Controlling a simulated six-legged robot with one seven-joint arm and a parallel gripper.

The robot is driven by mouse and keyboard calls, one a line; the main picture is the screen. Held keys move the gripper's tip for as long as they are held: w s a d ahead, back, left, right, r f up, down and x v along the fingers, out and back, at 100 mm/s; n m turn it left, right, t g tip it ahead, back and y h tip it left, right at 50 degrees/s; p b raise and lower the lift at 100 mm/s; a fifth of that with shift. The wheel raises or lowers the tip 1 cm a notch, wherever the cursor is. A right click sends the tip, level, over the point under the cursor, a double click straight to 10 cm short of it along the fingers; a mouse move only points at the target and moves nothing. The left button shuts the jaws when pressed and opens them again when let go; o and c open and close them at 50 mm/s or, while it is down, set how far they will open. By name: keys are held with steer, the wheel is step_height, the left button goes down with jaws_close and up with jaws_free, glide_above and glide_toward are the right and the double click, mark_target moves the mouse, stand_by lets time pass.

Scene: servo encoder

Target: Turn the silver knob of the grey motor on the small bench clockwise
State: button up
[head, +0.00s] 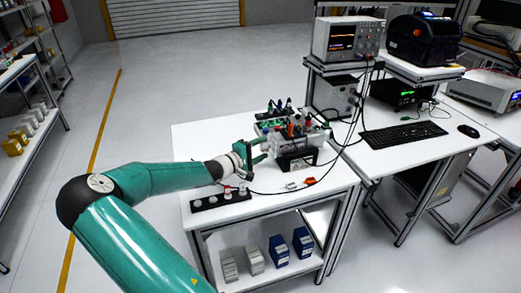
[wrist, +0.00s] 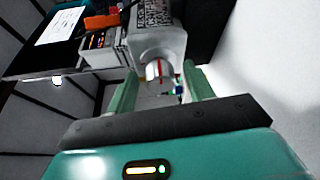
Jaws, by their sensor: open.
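The grey motor (wrist: 158,42) shows at the top middle of the wrist view, with a printed label on its body. Its silver knob (wrist: 157,72) faces me and bears a red line. My gripper (wrist: 161,82) is open, with one green finger on each side of the knob in the picture. I cannot tell whether the fingertips reach around it or stop just short; no contact is clear. In the head view my gripper (head: 249,154) is over the small white bench (head: 200,140), close to the left of the equipment cluster. The knob cannot be made out there.
A black strip with pale round pieces (head: 220,199) lies at the bench's front left. A black box (head: 297,160) and cables are right of my gripper. An orange piece (wrist: 103,21) is near the motor. A desk with a keyboard (head: 403,134) adjoins on the right.

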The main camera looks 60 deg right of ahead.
steer(key=v, duration=1.3)
steer(key=shift+a, duration=0.3)
steer(key=shift+w, duration=0.1)
